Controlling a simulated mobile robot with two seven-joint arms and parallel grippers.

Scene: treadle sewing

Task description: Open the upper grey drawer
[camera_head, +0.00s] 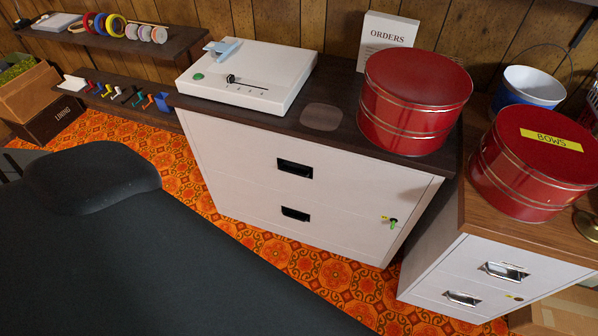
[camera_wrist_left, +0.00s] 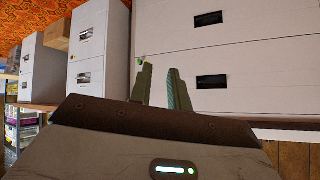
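A pale grey two-drawer cabinet stands in the middle of the head view. Its upper drawer (camera_head: 240,158) looks shut and has a black recessed handle (camera_head: 294,168); the lower drawer (camera_head: 260,208) looks shut too. A small lock with a green tag (camera_head: 391,221) is at the front's right side. In the left wrist view, which looks upside down, the upper drawer (camera_wrist_left: 265,85) and its handle (camera_wrist_left: 211,82) are at the right. My left gripper (camera_wrist_left: 159,67) shows two separated dark green fingers with nothing between them, left of that handle. My right gripper is not in view.
Another cabinet (camera_head: 470,265) with metal handles stands at the right. A red tin (camera_head: 410,100) and a white device (camera_head: 250,75) stand on the grey cabinet; a red tin with a yellow label (camera_head: 535,165) stands on the other. Patterned orange carpet (camera_head: 340,280) shows below.

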